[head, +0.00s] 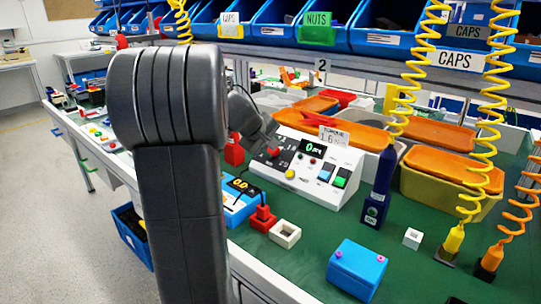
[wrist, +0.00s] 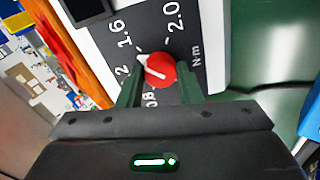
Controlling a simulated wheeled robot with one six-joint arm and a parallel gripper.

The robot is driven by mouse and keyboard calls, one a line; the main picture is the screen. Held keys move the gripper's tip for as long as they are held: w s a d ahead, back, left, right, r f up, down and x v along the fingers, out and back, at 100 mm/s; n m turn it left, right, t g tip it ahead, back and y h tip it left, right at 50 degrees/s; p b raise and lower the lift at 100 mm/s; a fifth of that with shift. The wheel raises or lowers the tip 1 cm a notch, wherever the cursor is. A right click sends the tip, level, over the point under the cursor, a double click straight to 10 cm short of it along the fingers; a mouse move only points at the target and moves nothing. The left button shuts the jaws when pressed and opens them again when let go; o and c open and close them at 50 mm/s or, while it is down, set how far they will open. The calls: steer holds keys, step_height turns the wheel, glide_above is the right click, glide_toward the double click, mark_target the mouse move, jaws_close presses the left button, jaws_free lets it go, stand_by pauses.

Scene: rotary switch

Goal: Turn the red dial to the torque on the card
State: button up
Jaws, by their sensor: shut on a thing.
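The red dial (wrist: 162,71) sits on a dark scale plate, with marks reading 0.8, a partly hidden one ending in 2, 1.6 and 2.0 N·m in the wrist view. Its white pointer (wrist: 142,60) points up-left, between the partly hidden mark and 1.6. My gripper (wrist: 160,84) is shut on the dial, a green finger at each side. In the head view the dial (head: 274,152) shows small on the white control box (head: 318,184), beside my gripper (head: 270,141). The card (head: 333,137) on top of the box reads torque 1.6.
The box carries a green-lit display (head: 313,149), a yellow button (head: 290,174) and rocker switches (head: 333,175). A blue power tool (head: 379,187) stands right of it. Orange-lidded bins (head: 436,133) are behind.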

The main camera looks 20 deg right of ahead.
steer(key=shift+f+m+b, duration=0.1)
steer(key=shift+m+b, duration=0.85)
steer(key=shift+m, duration=0.35)
steer(key=o, duration=1)
steer(key=p+v, duration=0.3)
steer(key=v, duration=1.1)
steer(key=shift+s+f, duration=0.1)
steer(key=shift+f, duration=0.05)
